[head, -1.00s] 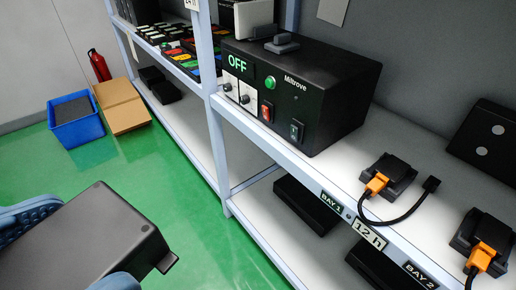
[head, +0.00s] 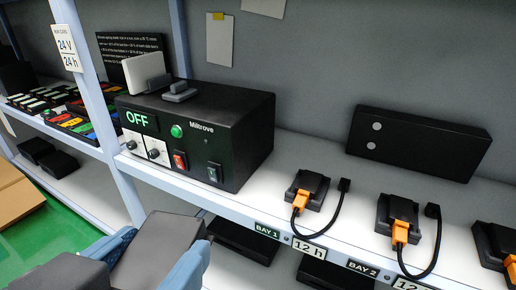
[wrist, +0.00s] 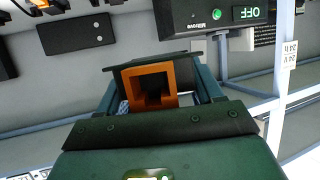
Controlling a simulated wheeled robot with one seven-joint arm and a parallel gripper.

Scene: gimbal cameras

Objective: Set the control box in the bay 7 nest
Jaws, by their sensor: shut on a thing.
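The control box (head: 160,252) is a dark grey block low in the head view, held in front of the shelf. My gripper (head: 148,262) is shut on it, with a blue finger on each side. In the wrist view my gripper (wrist: 158,95) also holds the control box, whose orange square socket (wrist: 150,86) faces the camera. Bay 1 has a black nest (head: 308,190) with an orange plug and cable, and bay 2 has a like nest (head: 398,212). No bay 7 label is in view.
The black power unit (head: 200,130) showing OFF stands on the shelf left of bay 1. A black box (head: 418,142) lies at the back wall. A shelf post (head: 100,100) rises at left. Another nest (head: 497,245) is cut off at right.

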